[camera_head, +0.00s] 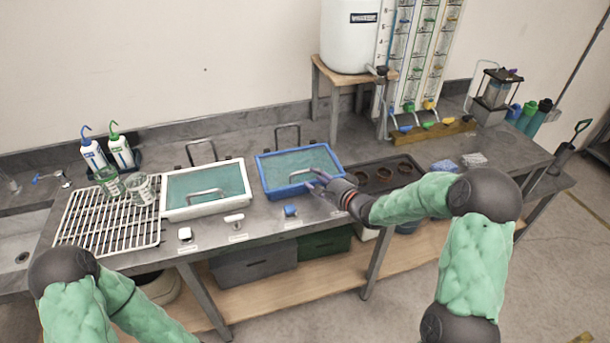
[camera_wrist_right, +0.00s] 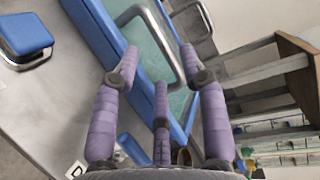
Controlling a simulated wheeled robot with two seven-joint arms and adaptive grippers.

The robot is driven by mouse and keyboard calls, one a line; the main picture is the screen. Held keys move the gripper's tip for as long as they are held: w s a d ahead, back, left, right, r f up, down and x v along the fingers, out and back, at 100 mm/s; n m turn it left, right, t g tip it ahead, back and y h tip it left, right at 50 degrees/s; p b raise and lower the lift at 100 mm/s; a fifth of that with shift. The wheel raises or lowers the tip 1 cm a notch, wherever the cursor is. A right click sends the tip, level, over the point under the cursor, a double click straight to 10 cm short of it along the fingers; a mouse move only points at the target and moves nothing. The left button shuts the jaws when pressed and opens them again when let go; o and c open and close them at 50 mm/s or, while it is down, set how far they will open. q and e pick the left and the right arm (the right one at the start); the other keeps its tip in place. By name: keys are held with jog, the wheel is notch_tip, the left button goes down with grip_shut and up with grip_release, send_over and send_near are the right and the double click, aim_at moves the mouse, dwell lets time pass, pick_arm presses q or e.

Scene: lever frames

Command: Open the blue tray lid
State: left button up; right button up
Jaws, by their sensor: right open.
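The blue tray (camera_head: 262,178) stands on the grey bench, its blue rim around a clear greenish lid panel (camera_head: 285,163). A metal bar handle (camera_head: 300,172) is on the lid. The lid looks flat on the tray. My right gripper (camera_head: 318,185) is over the tray's front right part, close to the handle. In the right wrist view, my open purple fingers (camera_wrist_right: 160,62) spread around the metal handle (camera_wrist_right: 157,30); contact cannot be told. The blue rim (camera_wrist_right: 112,42) also shows there. My left gripper is out of view; only part of that arm shows.
A white tray (camera_head: 165,201) with a similar lid stands left of the blue one. A small blue-topped piece (camera_head: 290,210) sits in front of the blue tray. A dark tray with round holes (camera_head: 383,160) is to the right. A wire rack (camera_head: 88,222) is at left.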

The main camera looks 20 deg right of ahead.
jog(key=shift+b+x, duration=0.55)
jog(key=shift+x, duration=2.15)
jog(key=shift+c, duration=0.3)
grip_shut()
